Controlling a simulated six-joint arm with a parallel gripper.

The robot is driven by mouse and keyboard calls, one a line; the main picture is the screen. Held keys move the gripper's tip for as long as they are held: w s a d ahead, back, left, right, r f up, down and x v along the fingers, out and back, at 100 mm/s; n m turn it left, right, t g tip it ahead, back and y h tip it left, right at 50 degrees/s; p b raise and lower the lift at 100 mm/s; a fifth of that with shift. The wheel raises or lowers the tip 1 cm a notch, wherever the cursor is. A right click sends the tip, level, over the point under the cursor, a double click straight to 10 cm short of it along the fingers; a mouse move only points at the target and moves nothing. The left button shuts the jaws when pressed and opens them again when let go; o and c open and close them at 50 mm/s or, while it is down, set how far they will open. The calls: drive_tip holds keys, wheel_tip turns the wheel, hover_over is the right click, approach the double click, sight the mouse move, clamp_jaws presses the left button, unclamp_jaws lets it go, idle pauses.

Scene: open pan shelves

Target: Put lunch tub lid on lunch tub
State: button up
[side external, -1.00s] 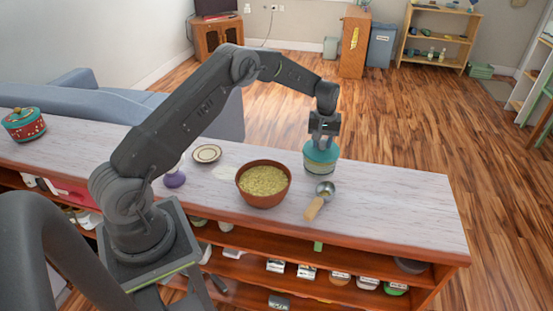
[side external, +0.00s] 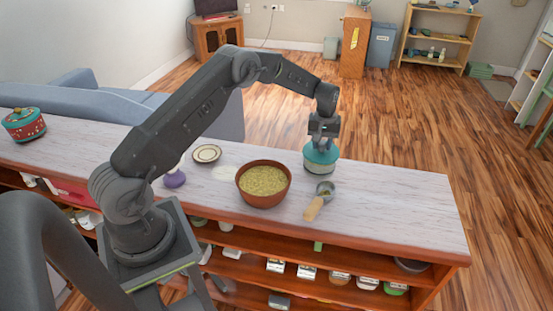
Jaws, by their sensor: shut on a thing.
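The lunch tub (side external: 320,168) stands upright on the counter, right of the grain bowl. It has a pale body. The teal lunch tub lid (side external: 321,154) sits at the top of the tub, roughly level and lined up with it. At this size I cannot tell whether the lid's rim is fully seated all round. My gripper (side external: 322,141) points straight down over the tub and is shut on the lid's top. The fingertips and the part they hold are small and partly hidden.
A brown bowl of grain (side external: 263,184) stands left of the tub. A scoop with a wooden handle (side external: 319,201) lies in front. A small plate (side external: 207,154), a purple object (side external: 174,179) and a red-and-green pot (side external: 23,125) are further left. The counter's right end (side external: 410,210) is clear.

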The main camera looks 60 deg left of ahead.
drive_tip(key=shift+f, duration=0.55)
drive_tip(key=o, duration=1.2)
drive_tip(key=shift+r, duration=0.15)
drive_tip(key=shift+r, duration=3.9)
